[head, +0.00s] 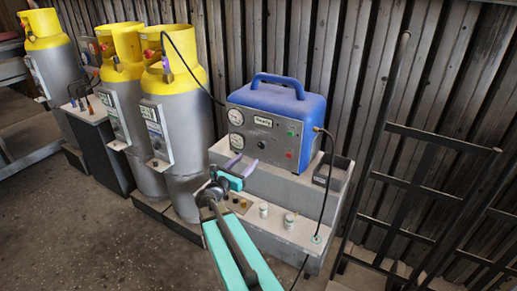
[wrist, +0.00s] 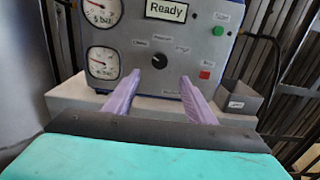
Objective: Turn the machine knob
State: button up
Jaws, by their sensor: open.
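The machine (head: 280,122) is a blue box with a handle and a grey front panel, standing on a grey concrete step. Its small black knob (wrist: 159,61) sits mid-panel in the wrist view, with printed labels around it. My gripper (wrist: 158,84) has two purple fingers, spread apart and empty. The fingertips point at the panel, one on each side and a little below the knob in the picture. Whether they touch the panel I cannot tell. In the head view my gripper (head: 243,164) is in front of the panel's lower left, and the knob is hard to make out there.
Two gauges (wrist: 103,62), a "Ready" display (wrist: 166,10), a green button (wrist: 218,31) and a red button (wrist: 205,75) surround the knob. Yellow-topped grey cylinders (head: 185,110) stand left. A small dark box (head: 332,172) and a cable (head: 328,190) are right. Small jars stand below.

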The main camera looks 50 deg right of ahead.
aim_at(261, 146)
jog(key=p+x, duration=0.3)
jog(key=x, duration=0.8)
jog(key=shift+d, duration=0.1)
jog(key=c, duration=1)
jog(key=shift+w, duration=0.1)
jog(key=shift+c, duration=0.4)
jog(key=shift+o, duration=0.2)
